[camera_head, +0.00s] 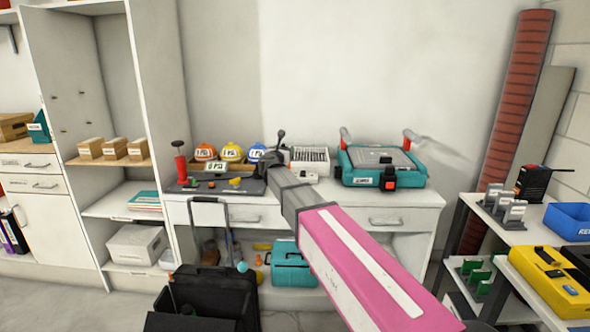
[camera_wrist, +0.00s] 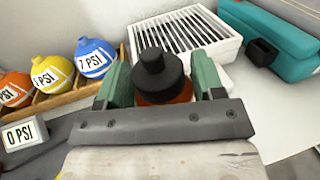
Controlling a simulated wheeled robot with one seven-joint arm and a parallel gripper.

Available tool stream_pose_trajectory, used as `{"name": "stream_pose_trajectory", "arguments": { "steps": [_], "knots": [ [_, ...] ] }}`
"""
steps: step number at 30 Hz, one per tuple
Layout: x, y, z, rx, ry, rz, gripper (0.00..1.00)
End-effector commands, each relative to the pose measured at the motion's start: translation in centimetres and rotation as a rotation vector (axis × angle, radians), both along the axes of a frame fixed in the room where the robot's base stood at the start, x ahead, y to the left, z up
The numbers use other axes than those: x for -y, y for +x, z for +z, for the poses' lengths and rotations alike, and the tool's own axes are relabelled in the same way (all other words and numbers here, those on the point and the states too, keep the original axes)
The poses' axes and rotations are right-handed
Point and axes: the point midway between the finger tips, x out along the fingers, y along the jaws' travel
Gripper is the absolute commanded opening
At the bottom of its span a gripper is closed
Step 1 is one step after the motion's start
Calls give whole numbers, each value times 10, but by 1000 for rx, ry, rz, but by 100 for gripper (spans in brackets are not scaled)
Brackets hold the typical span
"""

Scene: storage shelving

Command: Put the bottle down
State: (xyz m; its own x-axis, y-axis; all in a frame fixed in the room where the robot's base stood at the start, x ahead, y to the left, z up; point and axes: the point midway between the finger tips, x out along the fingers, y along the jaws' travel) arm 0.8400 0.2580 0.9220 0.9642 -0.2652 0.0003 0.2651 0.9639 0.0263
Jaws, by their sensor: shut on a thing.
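The bottle (camera_wrist: 158,76) shows in the wrist view with a black cap and an orange body below it. My gripper (camera_wrist: 163,84) is shut on it, with one green finger on each side. The bottle looks roughly upright. Its lower part is hidden behind the grey gripper bar, so I cannot tell whether its base touches the surface. In the head view my gripper (camera_head: 272,160) is over the white workbench (camera_head: 405,197), just right of the coloured balls, and is small and dark there.
Orange, yellow and blue labelled balls (camera_head: 231,153) sit in a wooden tray left of my gripper. A white slatted box (camera_head: 310,160) and a teal case (camera_head: 382,165) stand to the right. Bare bench top shows below the teal case.

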Motion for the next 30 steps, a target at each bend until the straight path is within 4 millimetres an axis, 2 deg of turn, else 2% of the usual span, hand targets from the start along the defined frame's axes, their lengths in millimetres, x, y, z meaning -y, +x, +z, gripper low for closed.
{"name": "stream_pose_trajectory", "arguments": {
  "steps": [1, 3, 8, 14, 22, 30],
  "knots": [
    [10, -10, -6, 0, -1, 0, 8],
    [19, -16, -13, -1, -1, 0, 8],
    [30, -24, -22, 0, 0, 0, 8],
    [31, -24, -31, 0, -1, 1, 8],
    [31, -24, -63, -1, -1, 1, 8],
    [31, -24, -64, 0, 1, 1, 8]
  ]
}}
